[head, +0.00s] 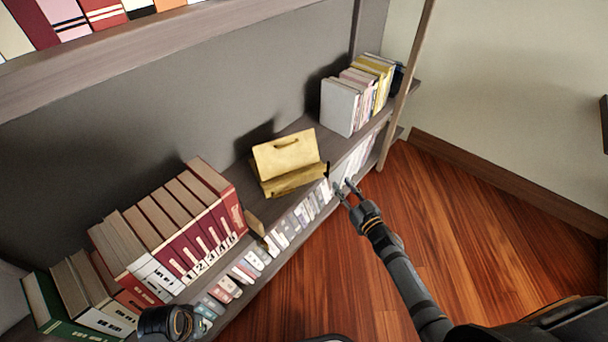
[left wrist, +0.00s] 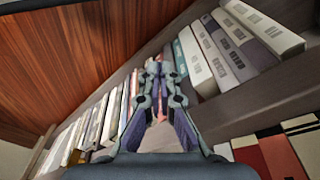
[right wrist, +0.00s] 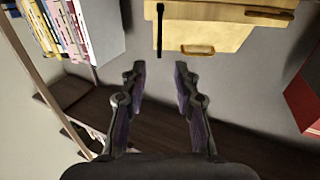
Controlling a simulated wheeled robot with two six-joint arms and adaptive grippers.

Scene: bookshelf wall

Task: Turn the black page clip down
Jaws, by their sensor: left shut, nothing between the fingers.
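The black page clip (head: 327,168) stands upright at the right end of the front ledge of a yellow wooden book stand (head: 285,153). In the right wrist view the clip (right wrist: 160,30) is a thin dark bar across the left part of the stand (right wrist: 225,32). My right gripper (head: 342,188) is in front of the shelf, just right of and below the clip. In the right wrist view my right gripper (right wrist: 160,70) is open and empty, its fingertips apart from the clip. My left gripper (left wrist: 153,68) is shut and empty; its fingers are not clear in the head view.
Pale and yellow books (head: 340,105) stand to the right. A lower shelf holds smaller books (head: 285,230). The wooden floor (head: 460,240) is clear at the right.

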